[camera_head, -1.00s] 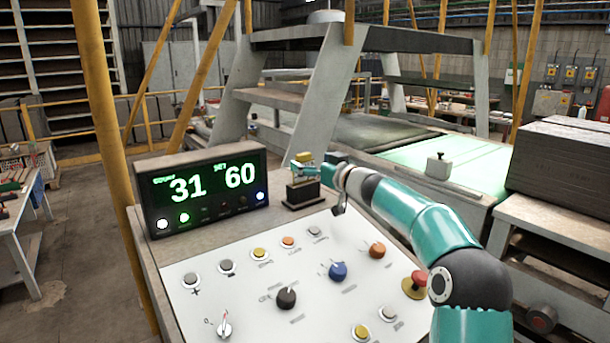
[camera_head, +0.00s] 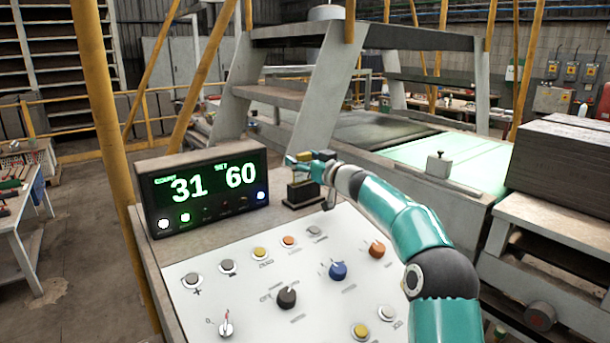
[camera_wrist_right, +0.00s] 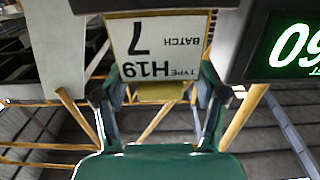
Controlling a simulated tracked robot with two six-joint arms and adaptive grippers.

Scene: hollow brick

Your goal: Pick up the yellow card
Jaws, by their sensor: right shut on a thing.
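The yellow card (camera_wrist_right: 160,92) shows in the right wrist view, upside down. It carries a white label reading "TYPE H19 BATCH 7", and a yellow strip shows at its lower edge. My right gripper (camera_head: 300,160) is shut on the card, with one finger at each side of it in the wrist view. In the head view the card is small and partly hidden by the gripper. It stands at the small black holder (camera_head: 303,193) beside the display; I cannot tell whether it is still seated there. My left gripper is not in view.
A display box (camera_head: 205,188) reading 31 and 60 stands close to the left of the gripper. The sloped white control panel (camera_head: 240,290) below holds several buttons and knobs. Grey steel steps (camera_head: 320,85) rise behind.

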